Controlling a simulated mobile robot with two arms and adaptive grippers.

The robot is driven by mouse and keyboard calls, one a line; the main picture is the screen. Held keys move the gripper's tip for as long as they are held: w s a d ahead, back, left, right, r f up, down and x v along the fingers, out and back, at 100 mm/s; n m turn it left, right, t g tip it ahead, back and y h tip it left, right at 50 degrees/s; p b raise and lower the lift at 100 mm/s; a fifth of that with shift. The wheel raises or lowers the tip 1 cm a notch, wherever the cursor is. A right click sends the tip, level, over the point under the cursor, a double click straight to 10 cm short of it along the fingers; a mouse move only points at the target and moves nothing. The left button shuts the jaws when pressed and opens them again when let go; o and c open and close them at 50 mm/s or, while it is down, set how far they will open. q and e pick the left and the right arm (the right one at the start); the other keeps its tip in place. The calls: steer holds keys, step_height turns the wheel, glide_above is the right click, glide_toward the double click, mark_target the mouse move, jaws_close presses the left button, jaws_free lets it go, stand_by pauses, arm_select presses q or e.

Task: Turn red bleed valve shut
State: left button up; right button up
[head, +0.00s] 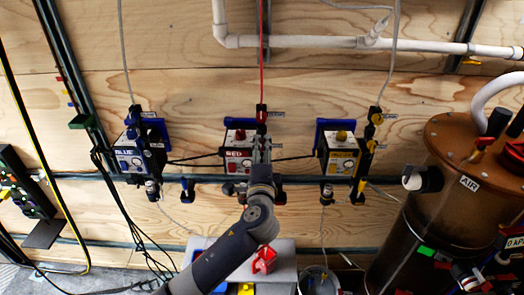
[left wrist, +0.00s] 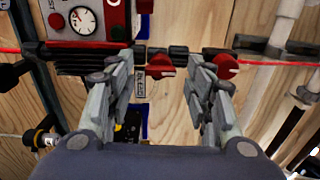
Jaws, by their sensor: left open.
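My left gripper (head: 262,152) reaches up in the head view to the front of the red unit (head: 238,140), hiding part of its right side. In the left wrist view the gripper (left wrist: 160,60) is open, with one finger on each side of a red valve handle (left wrist: 160,71). A small label (left wrist: 141,87), which seems to read BLEED, is beside this handle. The handle lies across the picture on a dark fitting, and I see no clear contact with the fingers. A second red handle (left wrist: 222,68) is just right of the right finger. My right gripper is not in view.
The blue unit (head: 130,158) is left of the red one and the yellow unit (head: 342,152) right. A brown tank (head: 455,200) stands at the right. A red line (head: 262,50) runs down to the red unit. A red object (head: 264,260) lies on a pale surface below.

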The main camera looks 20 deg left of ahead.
arm_select(q)
steer(key=v, duration=1.1)
steer(key=shift+s, duration=0.15)
step_height(320, 180, down, 22)
steer(key=g+h+b, duration=0.2)
steer(key=g, duration=0.2)
steer(key=s+a+f+n+g+h+b, duration=0.1)
steer(key=s+f+g, duration=0.25)
steer(key=f, duration=0.85)
steer(key=s+a+f+n+g+h+b, duration=0.15)
steer(key=s+f, duration=0.35)
steer(key=f, duration=0.7)
steer(key=s+a+f+n+g+b, duration=0.25)
steer(key=s+f+n+g, duration=0.2)
steer(key=s+f, duration=1.4)
steer(key=s+a+f+n+g, duration=0.1)
steer(key=s+f+n, duration=0.1)
steer(key=s, duration=0.7)
steer(key=s+a+f+n+g, duration=0.1)
steer(key=s+f, duration=0.4)
steer(key=s, duration=0.5)
steer(key=n+g, duration=0.1)
steer(key=n, duration=0.1)
steer(key=shift+s+a+n+b, duration=0.3)
steer(key=shift+a+b, duration=0.05)
steer(key=shift+b, duration=0.05)
steer(key=shift+h, duration=0.25)
